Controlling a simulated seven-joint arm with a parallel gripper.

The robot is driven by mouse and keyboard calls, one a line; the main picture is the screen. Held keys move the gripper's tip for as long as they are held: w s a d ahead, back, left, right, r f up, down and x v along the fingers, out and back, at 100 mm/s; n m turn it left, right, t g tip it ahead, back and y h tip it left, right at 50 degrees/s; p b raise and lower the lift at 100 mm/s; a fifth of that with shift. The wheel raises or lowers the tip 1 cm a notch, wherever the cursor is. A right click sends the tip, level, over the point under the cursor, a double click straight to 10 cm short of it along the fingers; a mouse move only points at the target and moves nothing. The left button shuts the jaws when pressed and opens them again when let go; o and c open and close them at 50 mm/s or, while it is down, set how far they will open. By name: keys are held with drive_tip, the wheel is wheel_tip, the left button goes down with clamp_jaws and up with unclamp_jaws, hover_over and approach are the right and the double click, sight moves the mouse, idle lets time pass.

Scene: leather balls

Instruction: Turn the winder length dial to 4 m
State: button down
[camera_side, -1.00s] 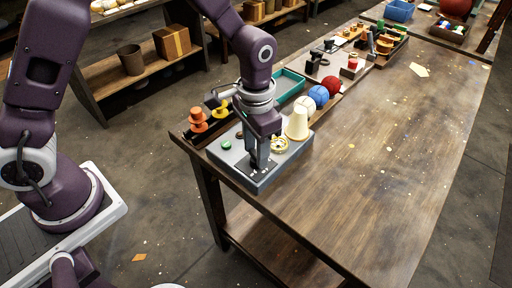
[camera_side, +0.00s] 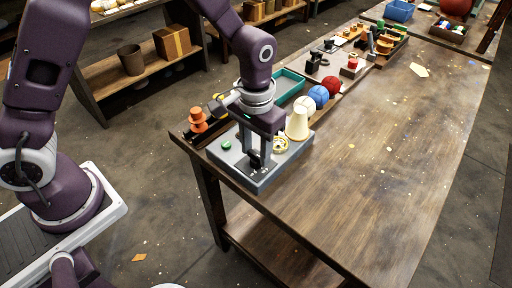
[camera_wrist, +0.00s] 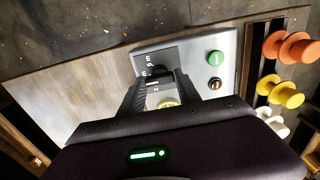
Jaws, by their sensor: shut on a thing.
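The grey winder box (camera_side: 226,158) sits on the near left corner of the wooden table, with a green button (camera_side: 227,145) on top. My gripper (camera_side: 258,158) points down over the box and is shut on the black length dial (camera_side: 254,161), one finger on each side. In the wrist view the fingers (camera_wrist: 158,82) reach onto the grey top (camera_wrist: 200,48) beside small white scale marks (camera_wrist: 149,68). The marks are partly covered and too small to read surely, so I cannot tell the dial's setting. The green button (camera_wrist: 215,58) also shows there.
Orange spools (camera_side: 198,120), a teal tray (camera_side: 291,85), blue (camera_side: 319,96) and red balls (camera_side: 332,86) lie behind. The table's right side is mostly clear.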

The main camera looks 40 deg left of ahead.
sight(256, 154)
drive_tip(key=c, duration=0.9)
unclamp_jaws()
drive_tip(key=shift+o, duration=0.2)
wheel_tip(256, 154, up, 7)
drive_tip(key=shift+r, duration=0.1)
drive_tip(key=s+a+r+t, duration=0.2)
drive_tip(key=s+a+r, duration=0.35)
drive_tip(key=r, duration=0.35)
drive_tip(key=s+a+r+t, duration=0.1)
drive_tip(key=s+a+r, duration=0.1)
drive_tip(key=s, duration=0.5)
drive_tip(key=s+a+r+t, duration=0.2)
drive_tip(key=s+a, duration=0.1)
drive_tip(key=s, duration=0.4)
drive_tip(key=shift+s+t, duration=0.2)
drive_tip(key=shift+t, duration=0.1)
